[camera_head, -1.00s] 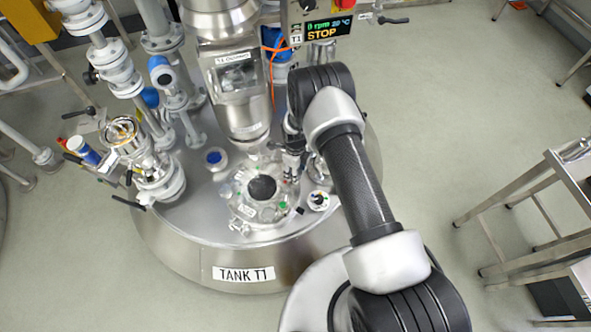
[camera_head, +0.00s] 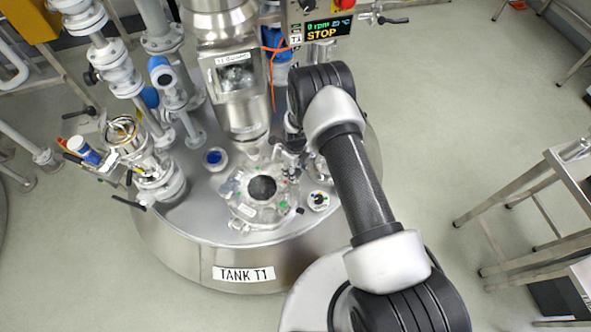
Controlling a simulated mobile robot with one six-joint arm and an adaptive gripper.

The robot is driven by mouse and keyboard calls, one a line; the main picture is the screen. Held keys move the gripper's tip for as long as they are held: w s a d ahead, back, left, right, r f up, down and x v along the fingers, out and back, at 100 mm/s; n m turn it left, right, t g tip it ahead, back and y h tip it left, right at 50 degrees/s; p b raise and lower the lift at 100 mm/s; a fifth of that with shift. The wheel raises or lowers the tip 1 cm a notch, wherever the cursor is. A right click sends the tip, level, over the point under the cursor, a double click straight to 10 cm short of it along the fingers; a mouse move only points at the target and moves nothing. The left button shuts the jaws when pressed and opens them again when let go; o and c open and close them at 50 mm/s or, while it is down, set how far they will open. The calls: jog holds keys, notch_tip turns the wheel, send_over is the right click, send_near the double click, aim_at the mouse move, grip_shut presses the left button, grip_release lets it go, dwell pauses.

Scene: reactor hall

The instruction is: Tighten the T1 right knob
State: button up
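Tank T1 (camera_head: 190,235) is a round steel vessel with a "TANK T1" label on its front. On its top is a round hatch lid (camera_head: 243,212) with a dark central opening and several small knobs around its rim, some with green or red marks. One green-marked knob (camera_head: 283,205) is at the lid's right side. My gripper (camera_head: 290,160) is at the lid's upper right edge, pointing down, partly hidden by my arm. It is too small and dark to tell whether its fingers are open or touching a knob.
A steel column (camera_head: 240,105) rises just behind the lid. A control box (camera_head: 325,20) reading "STOP" is above. Pipes and valves (camera_head: 150,165) crowd the left. A metal table frame (camera_head: 530,200) stands right, with free floor between.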

jog(key=o, duration=0.3)
jog(key=shift+s, duration=0.1)
jog(key=shift+f, duration=0.1)
notch_tip(320, 180, up, 12)
dwell(0.5)
